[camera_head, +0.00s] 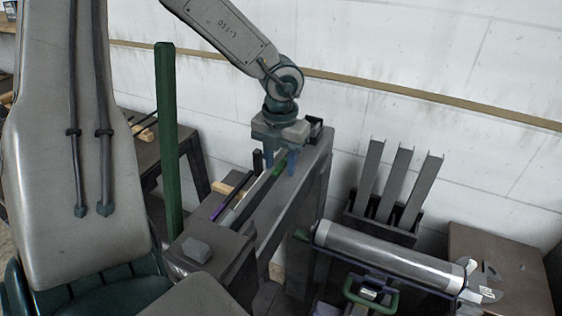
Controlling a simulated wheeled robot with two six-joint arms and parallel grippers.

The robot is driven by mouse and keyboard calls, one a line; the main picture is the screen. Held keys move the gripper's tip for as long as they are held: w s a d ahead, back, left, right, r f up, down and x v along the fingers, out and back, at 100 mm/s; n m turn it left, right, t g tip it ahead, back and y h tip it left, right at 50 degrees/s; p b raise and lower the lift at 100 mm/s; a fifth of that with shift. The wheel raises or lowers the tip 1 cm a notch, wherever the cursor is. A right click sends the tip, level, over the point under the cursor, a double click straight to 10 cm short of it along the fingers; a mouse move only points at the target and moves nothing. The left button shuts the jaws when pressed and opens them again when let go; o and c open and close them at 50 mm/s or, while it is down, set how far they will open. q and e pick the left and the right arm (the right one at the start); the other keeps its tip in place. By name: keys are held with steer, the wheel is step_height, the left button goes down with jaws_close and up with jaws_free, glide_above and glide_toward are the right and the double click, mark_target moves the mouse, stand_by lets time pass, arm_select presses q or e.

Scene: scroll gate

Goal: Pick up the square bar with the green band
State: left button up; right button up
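The grey square bar (258,196) lies lengthwise on the narrow dark bench (300,176). Its green band (280,167) shows near the far end. My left gripper (280,164) points down over that end, with one blue finger on each side of the band. The fingers look wider apart than the bar, so the gripper appears open around it. Whether either finger touches the bar is too small to tell. My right gripper is not in view.
Other bars, one with purple (219,211), lie left of the square bar. A grey block (196,250) sits at the bench's near end. A green post (166,140) stands left. A rack with upright grey channels (397,185) and a silver roller (385,258) stand right.

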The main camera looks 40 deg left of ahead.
arm_select(q)
steer(key=shift+s+d+r, duration=0.1)
steer(key=shift+c, duration=0.5)
steer(key=shift+s, duration=0.1)
jaws_close()
steer(key=shift+r, duration=0.1)
